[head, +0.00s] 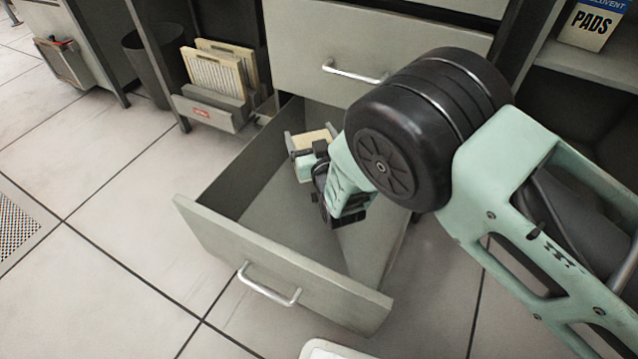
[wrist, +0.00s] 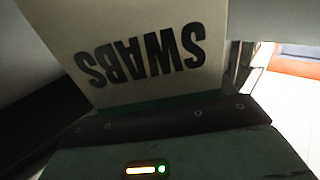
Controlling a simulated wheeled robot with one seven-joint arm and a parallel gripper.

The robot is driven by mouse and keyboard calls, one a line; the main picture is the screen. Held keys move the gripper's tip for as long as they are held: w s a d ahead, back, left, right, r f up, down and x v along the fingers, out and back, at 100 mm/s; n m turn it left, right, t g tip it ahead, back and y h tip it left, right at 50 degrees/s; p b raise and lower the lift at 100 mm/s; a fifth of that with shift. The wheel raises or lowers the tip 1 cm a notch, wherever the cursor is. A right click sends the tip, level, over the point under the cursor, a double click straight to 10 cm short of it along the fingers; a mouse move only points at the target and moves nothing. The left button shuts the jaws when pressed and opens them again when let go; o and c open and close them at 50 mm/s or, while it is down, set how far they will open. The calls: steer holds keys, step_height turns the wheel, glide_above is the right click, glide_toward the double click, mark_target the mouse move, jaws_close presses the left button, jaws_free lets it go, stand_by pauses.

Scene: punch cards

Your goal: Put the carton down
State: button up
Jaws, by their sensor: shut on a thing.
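A pale cream carton (wrist: 150,52) marked SWABS, its lettering upside down, fills much of the wrist view, close against my gripper. In the head view, a small part of the carton (head: 312,140) shows beyond my gripper (head: 308,158), which is shut on it. The rest of the carton is hidden by my gripper and arm. My gripper is over the back part of an open grey drawer (head: 245,247). I cannot tell whether the carton touches the drawer floor.
The drawer's front and middle floor look bare. A closed drawer (head: 300,30) sits above it. A rack of cards (head: 215,70) and a dark bin (head: 155,60) stand at left. A PADS box (head: 592,25) sits on a shelf at upper right.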

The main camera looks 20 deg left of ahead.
step_height(320, 180, down, 8)
steer(key=b, duration=0.5)
steer(key=shift+f, duration=0.2)
steer(key=shift+r, duration=0.15)
steer(key=o, duration=1)
steer(key=shift+f, duration=0.2)
steer(key=shift+c, duration=0.2)
steer(key=shift+r, duration=0.2)
steer(key=shift+s+d+r+p, duration=0.1)
steer(key=shift+s+d+p, duration=0.15)
steer(key=shift+p, duration=0.25)
steer(key=p+v, duration=0.4)
steer(key=v, duration=0.3)
steer(key=shift+a, duration=0.1)
